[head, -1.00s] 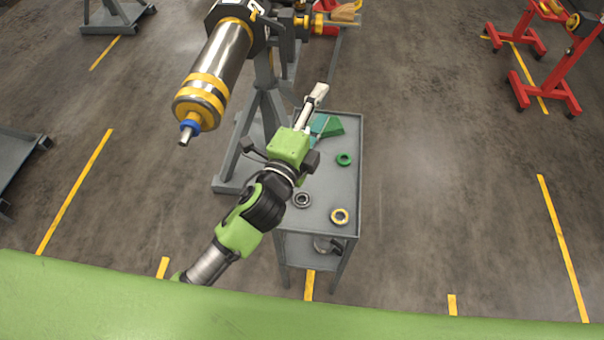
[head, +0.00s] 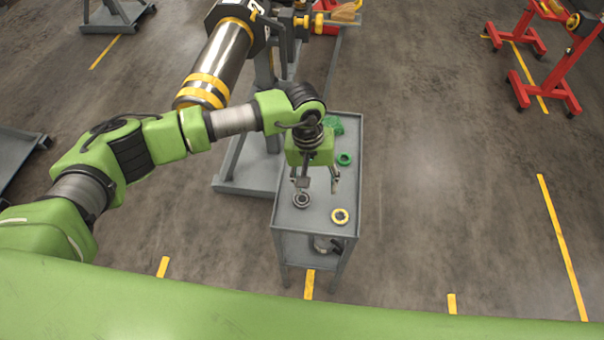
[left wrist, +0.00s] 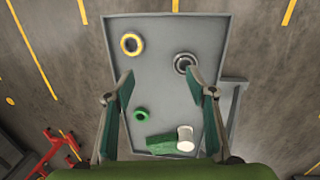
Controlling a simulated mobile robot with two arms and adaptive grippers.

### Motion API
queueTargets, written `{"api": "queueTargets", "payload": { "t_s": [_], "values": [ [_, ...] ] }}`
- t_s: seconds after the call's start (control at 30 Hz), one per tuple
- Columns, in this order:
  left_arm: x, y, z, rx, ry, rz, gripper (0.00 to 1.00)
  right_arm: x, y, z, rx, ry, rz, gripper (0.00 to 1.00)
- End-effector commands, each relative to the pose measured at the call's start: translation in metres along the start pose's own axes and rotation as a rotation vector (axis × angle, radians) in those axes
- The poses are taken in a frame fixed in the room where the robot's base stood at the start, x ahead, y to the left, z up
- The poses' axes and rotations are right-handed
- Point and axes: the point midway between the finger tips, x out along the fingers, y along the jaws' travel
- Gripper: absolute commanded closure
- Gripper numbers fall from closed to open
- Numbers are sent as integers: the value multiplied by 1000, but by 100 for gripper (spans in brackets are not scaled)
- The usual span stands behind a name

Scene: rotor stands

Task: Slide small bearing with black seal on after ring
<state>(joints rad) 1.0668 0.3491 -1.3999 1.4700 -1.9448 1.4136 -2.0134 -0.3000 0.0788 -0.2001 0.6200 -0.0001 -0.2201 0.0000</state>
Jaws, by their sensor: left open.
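A small dark ring-shaped bearing (head: 302,200) lies flat on the grey cart top (head: 318,226). It also shows in the left wrist view (left wrist: 185,63), close to one fingertip. My left gripper (head: 317,187) points down over the cart, open and empty. In the left wrist view its two fingers (left wrist: 160,84) stand wide apart, with bare cart top between them. The rotor (head: 226,62), a steel cylinder with yellow bands, is on a stand at the upper left.
A yellow ring (head: 340,216) and a green ring (head: 344,159) lie on the cart. A green block (left wrist: 160,143) and a white cylinder (left wrist: 186,138) are at its far end. The stand's grey base (head: 245,172) is left of the cart.

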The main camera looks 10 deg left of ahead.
Motion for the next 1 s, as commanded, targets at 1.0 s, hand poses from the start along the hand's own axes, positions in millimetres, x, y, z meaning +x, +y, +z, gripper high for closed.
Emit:
{"api": "queueTargets", "payload": {
  "t_s": [1.0],
  "values": [
    [84, -47, -23, 54, 41, -129, 49, 66, 1, 6, -1, 0, 2, 60]
  ]
}}
